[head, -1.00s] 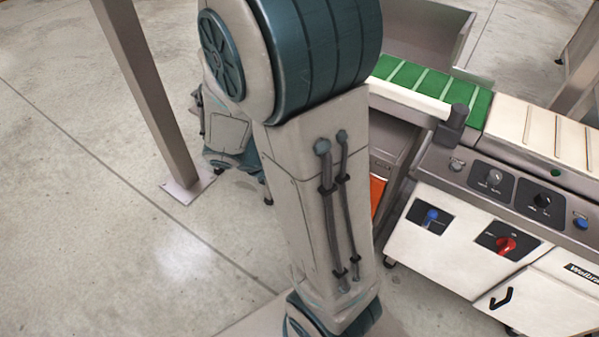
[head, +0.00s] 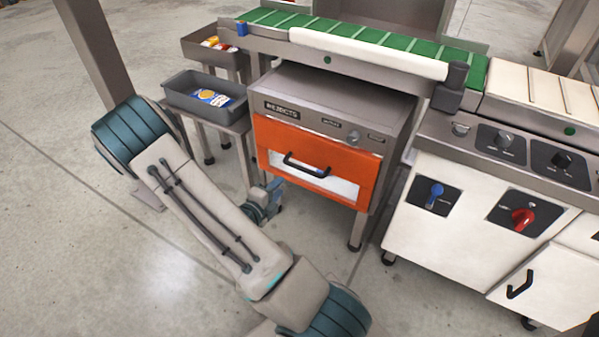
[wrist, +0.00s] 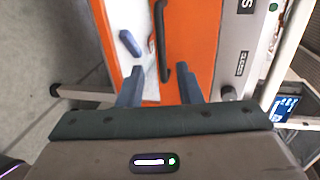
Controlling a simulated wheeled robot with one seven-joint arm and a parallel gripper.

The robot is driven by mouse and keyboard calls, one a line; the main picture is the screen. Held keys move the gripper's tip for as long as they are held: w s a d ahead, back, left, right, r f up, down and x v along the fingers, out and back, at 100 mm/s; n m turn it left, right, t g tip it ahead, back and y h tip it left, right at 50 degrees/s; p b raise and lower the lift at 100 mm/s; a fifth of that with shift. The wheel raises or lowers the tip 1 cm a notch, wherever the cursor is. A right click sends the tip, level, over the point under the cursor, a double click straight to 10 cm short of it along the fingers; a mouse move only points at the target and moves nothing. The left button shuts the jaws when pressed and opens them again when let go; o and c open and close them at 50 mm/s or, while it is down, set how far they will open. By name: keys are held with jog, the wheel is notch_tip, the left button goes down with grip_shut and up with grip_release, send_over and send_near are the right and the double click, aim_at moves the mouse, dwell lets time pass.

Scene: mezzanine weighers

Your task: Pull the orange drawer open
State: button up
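The orange drawer (head: 270,139) is shut, flush in the grey REJECTS cabinet. Its front has a white panel and a black bar handle (head: 307,166). In the wrist view the orange front (wrist: 203,30) and handle (wrist: 160,45) lie ahead of my gripper, the handle running lengthwise in the picture. My gripper (wrist: 160,90) is open and empty, its two blue fingers apart, the handle lying between their lines. I cannot tell that it touches. In the head view my gripper (head: 272,195) is low, left of the handle, partly hidden by my arm.
A dark tray with a packet (head: 180,93) stands left of the cabinet, with another bin (head: 203,47) behind. A green conveyor (head: 375,38) runs above. A white machine (head: 440,225) with knobs and a red switch stands right. Floor in front is open.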

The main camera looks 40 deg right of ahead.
aim_at(299, 166)
jog(key=b+x, duration=0.4)
jog(key=x, duration=0.9)
jog(key=shift+d+r, duration=0.1)
grip_shut()
